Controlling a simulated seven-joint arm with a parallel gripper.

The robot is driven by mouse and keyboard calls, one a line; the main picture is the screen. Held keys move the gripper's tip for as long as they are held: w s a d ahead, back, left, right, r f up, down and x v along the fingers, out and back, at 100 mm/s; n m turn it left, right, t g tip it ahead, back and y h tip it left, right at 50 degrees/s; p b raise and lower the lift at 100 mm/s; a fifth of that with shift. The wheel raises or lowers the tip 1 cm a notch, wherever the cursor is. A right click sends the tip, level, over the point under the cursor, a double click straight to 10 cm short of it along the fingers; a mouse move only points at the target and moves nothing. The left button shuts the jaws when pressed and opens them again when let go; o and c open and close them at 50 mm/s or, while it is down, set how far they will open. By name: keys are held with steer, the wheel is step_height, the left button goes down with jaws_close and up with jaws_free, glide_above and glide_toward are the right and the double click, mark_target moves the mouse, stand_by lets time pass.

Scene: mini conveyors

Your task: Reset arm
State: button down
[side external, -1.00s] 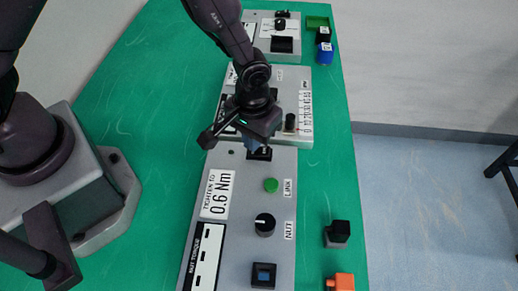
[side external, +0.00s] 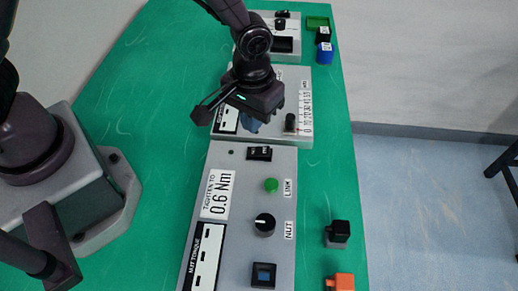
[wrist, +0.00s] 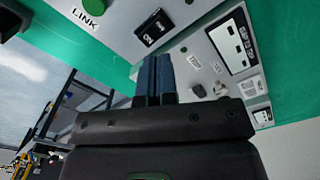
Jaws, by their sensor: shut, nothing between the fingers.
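My gripper (side external: 252,123) hangs over the near end of the middle grey panel (side external: 300,137) in the side view, raised above it and touching nothing that I can see. In the wrist view its two blue fingers (wrist: 153,78) are together, with nothing between them. The near grey panel (side external: 228,160) lies just in front of it, with a black rocker switch (side external: 259,153), a green button (side external: 271,185), a black knob (side external: 264,225) and a dark square socket (side external: 263,275). The wrist view also shows the rocker switch (wrist: 154,27).
A black block (side external: 338,233) and an orange block (side external: 340,283) sit to the right of the near panel on the green table (side external: 120,110).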

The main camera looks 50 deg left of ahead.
steer(key=shift+s+m, duration=0.1)
steer(key=shift+m, duration=0.2)
steer(key=s+a+r+t, duration=0.2)
steer(key=s+a+r, duration=0.2)
steer(key=r, duration=0.4)
steer(key=s+a+r+m+t, duration=0.1)
steer(key=s+a+r, duration=0.4)
steer(key=r, duration=0.3)
steer(key=s+a+r+m+t, duration=0.1)
steer(key=s+a+r, duration=0.3)
steer(key=r, duration=0.4)
steer(key=shift+s+a+t, duration=0.3)
steer(key=shift+a+t, duration=0.35)
steer(key=shift+t, duration=0.15)
